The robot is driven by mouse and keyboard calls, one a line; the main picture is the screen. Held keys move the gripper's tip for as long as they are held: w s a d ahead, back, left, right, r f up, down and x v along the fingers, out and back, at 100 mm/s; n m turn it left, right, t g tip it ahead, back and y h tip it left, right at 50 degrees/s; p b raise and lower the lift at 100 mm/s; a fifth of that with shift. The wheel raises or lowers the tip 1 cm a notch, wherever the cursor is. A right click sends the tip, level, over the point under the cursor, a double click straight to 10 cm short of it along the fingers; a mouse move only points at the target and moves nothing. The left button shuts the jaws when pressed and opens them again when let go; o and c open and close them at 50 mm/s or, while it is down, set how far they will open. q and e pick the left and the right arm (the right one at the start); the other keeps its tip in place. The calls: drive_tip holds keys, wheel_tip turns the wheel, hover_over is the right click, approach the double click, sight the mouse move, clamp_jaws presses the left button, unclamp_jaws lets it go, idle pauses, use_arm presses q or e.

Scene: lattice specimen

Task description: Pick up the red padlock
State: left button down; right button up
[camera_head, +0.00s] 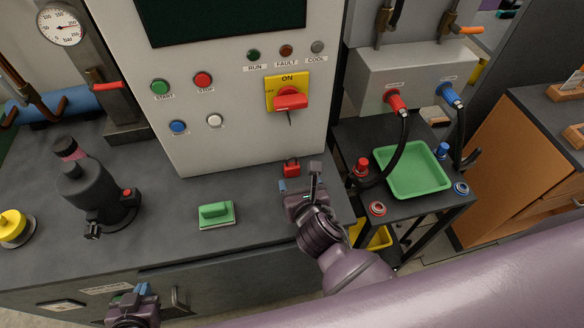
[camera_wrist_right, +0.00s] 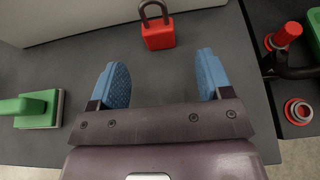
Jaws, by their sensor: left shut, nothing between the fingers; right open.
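The red padlock (camera_head: 291,168) stands on the dark grey bench top, close to the front of the control cabinet. In the right wrist view the padlock (camera_wrist_right: 158,36) has a red body and a dark shackle, ahead of the blue fingertips and roughly centred between them. My right gripper (camera_head: 300,180) is open and empty, just in front of the padlock and not around it. My left gripper (camera_head: 139,290) is shut and empty, low at the bench's front edge, far from the padlock.
A green-handled block (camera_head: 216,213) lies left of the padlock. The cabinet (camera_head: 225,135) with buttons and a red-yellow switch (camera_head: 288,93) rises behind it. Right of the bench, a black cart holds a green tray (camera_head: 412,170) and red and blue fittings. A dark bottle-like device (camera_head: 85,190) stands left.

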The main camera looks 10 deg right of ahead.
sight(293, 169)
drive_tip(key=x, duration=0.2)
drive_tip(key=shift+w+f, duration=0.2)
drive_tip(key=shift+w, duration=0.15)
drive_tip(key=shift+r+x, duration=0.2)
drive_tip(key=shift+x, duration=1.1)
drive_tip(key=shift+r+x, duration=0.15)
drive_tip(key=shift+x, duration=1.15)
drive_tip(key=shift+w+a, duration=0.1)
drive_tip(key=shift+w, duration=0.05)
drive_tip(key=shift+c, duration=0.4)
drive_tip(key=c, duration=1)
